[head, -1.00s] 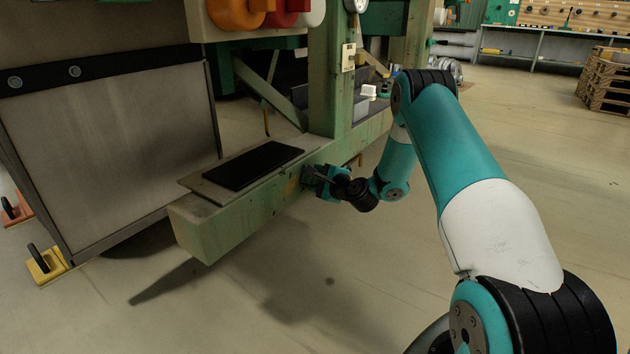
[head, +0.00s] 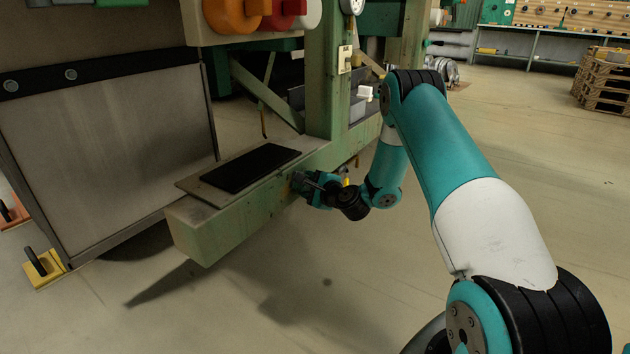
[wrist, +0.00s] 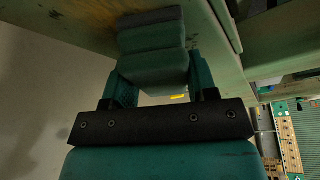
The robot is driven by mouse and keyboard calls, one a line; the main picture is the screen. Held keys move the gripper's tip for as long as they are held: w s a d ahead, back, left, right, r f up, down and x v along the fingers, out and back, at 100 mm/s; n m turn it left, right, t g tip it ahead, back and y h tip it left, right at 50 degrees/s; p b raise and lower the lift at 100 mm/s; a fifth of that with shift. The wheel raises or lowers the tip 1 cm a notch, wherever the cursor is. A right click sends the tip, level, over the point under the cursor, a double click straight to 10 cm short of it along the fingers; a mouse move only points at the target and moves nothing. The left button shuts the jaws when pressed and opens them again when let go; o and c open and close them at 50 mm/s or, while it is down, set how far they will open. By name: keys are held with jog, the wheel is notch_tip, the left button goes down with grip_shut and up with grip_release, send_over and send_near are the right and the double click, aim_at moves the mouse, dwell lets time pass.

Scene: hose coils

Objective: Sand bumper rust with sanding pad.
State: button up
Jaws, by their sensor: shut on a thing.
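The bumper (head: 235,215) is a long pale green beam running from front left to back right. My gripper (head: 304,186) is at its right-hand side face, about midway along the visible stretch. In the wrist view my gripper (wrist: 152,82) is shut on a grey-green block, the sanding pad (wrist: 152,45). The pad's far end is up against or very near the beam face; I cannot tell if it touches. Brownish rust staining (wrist: 88,18) shows on the beam face in the wrist view. The part of the face behind the pad is hidden.
A black mat (head: 250,168) lies on a plate on top of the beam. A green post (head: 327,85) rises from the beam. A grey panel (head: 110,150) stands at left, with a yellow foot (head: 42,268). Wooden pallets (head: 605,82) stand far right. The floor right of the beam is clear.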

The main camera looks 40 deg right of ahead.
jog(key=shift+s+a, duration=0.15)
jog(key=shift+a, duration=0.35)
jog(key=shift+s+a, duration=0.3)
jog(key=shift+a, duration=0.5)
jog(key=shift+s+a, duration=0.25)
jog(key=shift+a, duration=0.55)
jog(key=shift+s+a, duration=0.3)
jog(key=shift+a, duration=0.5)
jog(key=shift+s+a+b, duration=0.2)
jog(key=shift+a+b, duration=0.2)
jog(key=shift+a, duration=0.35)
jog(key=shift+s, duration=0.1)
jog(key=shift+s+a+b, duration=0.3)
jog(key=shift+a, duration=0.45)
jog(key=shift+s+a+b, duration=0.25)
jog(key=shift+s+a, duration=0.05)
jog(key=shift+a, duration=0.45)
jog(key=shift+s+a+b, duration=0.3)
jog(key=shift+a, duration=0.45)
jog(key=shift+w, duration=0.1)
